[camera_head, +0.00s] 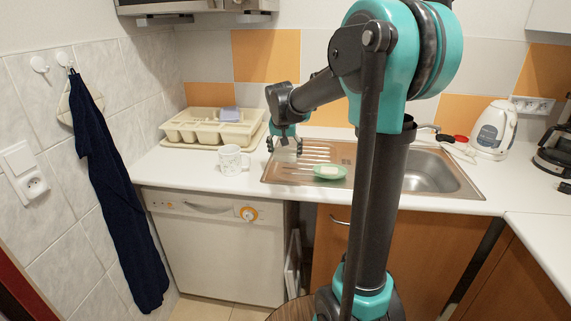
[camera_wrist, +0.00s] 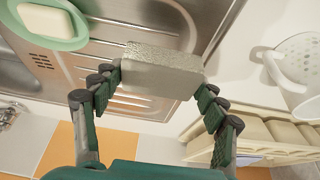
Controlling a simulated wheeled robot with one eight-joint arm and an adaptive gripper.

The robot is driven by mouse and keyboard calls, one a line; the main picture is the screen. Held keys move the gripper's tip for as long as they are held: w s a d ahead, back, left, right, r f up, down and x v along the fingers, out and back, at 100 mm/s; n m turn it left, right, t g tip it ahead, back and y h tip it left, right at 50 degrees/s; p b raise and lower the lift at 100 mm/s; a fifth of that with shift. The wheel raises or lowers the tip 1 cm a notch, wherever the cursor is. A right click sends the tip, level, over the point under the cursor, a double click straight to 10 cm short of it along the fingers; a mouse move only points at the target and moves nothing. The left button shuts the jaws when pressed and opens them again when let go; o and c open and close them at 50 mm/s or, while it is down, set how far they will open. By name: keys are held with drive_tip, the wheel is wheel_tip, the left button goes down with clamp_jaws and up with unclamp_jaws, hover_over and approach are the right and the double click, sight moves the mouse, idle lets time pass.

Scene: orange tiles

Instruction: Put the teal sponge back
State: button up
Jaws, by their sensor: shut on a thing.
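My gripper (camera_head: 285,147) hangs over the left, ribbed drainboard side of the steel sink (camera_head: 448,180), between the white mug and the green soap dish. In the wrist view my gripper (camera_wrist: 160,88) is shut on a pale grey block (camera_wrist: 160,66) with a rough, sponge-like surface, held crosswise between the fingertips. No teal shows on its visible faces. The block seems to be above the drainboard; whether it touches the metal I cannot tell. The green soap dish (camera_head: 329,172) holds a pale bar and also shows in the wrist view (camera_wrist: 62,42).
A white mug (camera_head: 231,160) stands left of the sink, close to my gripper. A cream dish rack (camera_head: 208,130) with a bluish-grey block (camera_head: 229,114) is behind it. A kettle (camera_head: 494,130) and the faucet are at right. The counter's front left is clear.

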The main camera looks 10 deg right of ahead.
sight(285, 171)
drive_tip(key=shift+f, duration=2.45)
drive_tip(key=shift+f, duration=0.1)
drive_tip(key=o, duration=1)
drive_tip(key=v, duration=1.2)
drive_tip(key=shift+n+y, duration=0.4)
drive_tip(key=shift+n, duration=0.5)
drive_tip(key=s+d+f, duration=0.1)
drive_tip(key=s+f, duration=0.2)
drive_tip(key=s, duration=0.1)
drive_tip(key=s+d+f, duration=0.1)
drive_tip(key=s+f, duration=0.3)
drive_tip(key=s+d+f, duration=0.2)
drive_tip(key=s+f, duration=0.2)
drive_tip(key=shift+s+d+f, duration=0.1)
drive_tip(key=shift+s+f, duration=0.15)
drive_tip(key=shift+s, duration=0.1)
drive_tip(key=shift+n+y, duration=0.3)
drive_tip(key=shift+n, duration=0.6)
drive_tip(key=s+f, duration=0.3)
drive_tip(key=s, duration=0.1)
drive_tip(key=s+f, duration=0.3)
drive_tip(key=s, duration=0.1)
drive_tip(key=s+d+f, duration=0.1)
drive_tip(key=s+f, duration=0.3)
drive_tip(key=s, duration=0.1)
drive_tip(key=shift+s+d, duration=0.1)
